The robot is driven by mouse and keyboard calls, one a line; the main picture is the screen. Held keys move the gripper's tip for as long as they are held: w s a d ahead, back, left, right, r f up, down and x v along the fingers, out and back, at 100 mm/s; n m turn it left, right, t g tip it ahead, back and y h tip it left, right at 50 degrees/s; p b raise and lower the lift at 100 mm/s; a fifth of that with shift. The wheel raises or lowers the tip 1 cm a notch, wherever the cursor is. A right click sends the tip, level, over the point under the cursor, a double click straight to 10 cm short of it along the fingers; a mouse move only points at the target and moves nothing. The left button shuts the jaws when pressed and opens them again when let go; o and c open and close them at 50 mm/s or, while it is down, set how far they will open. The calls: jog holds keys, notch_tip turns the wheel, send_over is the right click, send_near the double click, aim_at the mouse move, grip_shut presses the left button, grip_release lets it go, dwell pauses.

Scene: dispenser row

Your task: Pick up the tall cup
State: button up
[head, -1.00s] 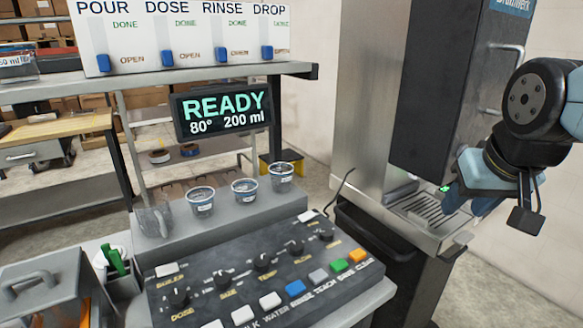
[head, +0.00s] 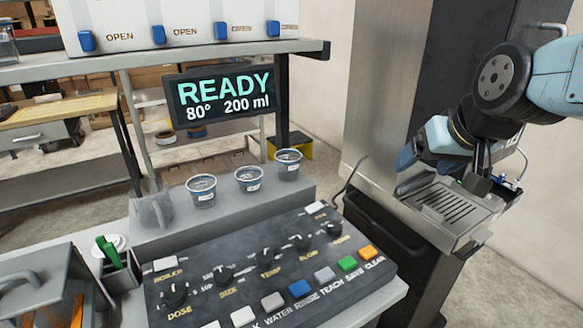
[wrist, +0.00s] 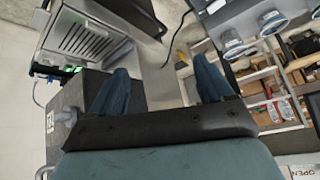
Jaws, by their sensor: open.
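Three small clear cups with dark rims and white labels stand upright in a row on the grey ledge: a left cup (head: 201,190), a middle cup (head: 249,179) and a right cup (head: 288,165). A translucent grey vessel (head: 153,211) stands at the ledge's left end. I cannot tell which of these is the tall cup. My gripper (head: 408,158) is to the right of them, near the drip tray, apart from every cup. In the wrist view its two blue-grey fingers (wrist: 160,70) are spread with nothing between them. Cups (wrist: 230,40) show at that view's upper right.
A control panel (head: 265,275) with knobs and coloured buttons lies in front of the ledge. A READY display (head: 222,98) hangs behind it. The drip tray (head: 447,205) juts from the tall machine at right. A container with a green-handled item (head: 108,255) is at left.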

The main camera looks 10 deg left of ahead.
jog(key=o, duration=0.3)
jog(key=w+a, duration=0.2)
jog(key=a, duration=0.1)
jog(key=w+a+f+t+y, duration=0.1)
jog(key=w+a, duration=0.1)
jog(key=w+a+n+y, duration=0.1)
jog(key=w+a, duration=0.1)
jog(key=a, duration=0.1)
jog(key=shift+w+a+f, duration=0.2)
jog(key=shift+w+a, duration=0.1)
jog(key=shift+w, duration=0.1)
jog(key=t, duration=0.5)
send_near(287, 156)
jog(key=shift+w+a+f+n+h, duration=0.15)
jog(key=shift+w+a+f+h, duration=0.15)
jog(key=shift+w+f, duration=0.2)
jog(key=shift+w+a+f+n+h, duration=0.15)
jog(key=shift+w+a+f+h, duration=0.05)
jog(key=shift+w+a+f, duration=0.3)
jog(key=shift+w+r+x, duration=0.1)
jog(key=shift+r+x, duration=0.1)
jog(key=shift+x, duration=1.25)
jog(key=shift+w+r+x, duration=0.1)
jog(key=shift+r+x, duration=0.1)
jog(key=shift+x, duration=1.3)
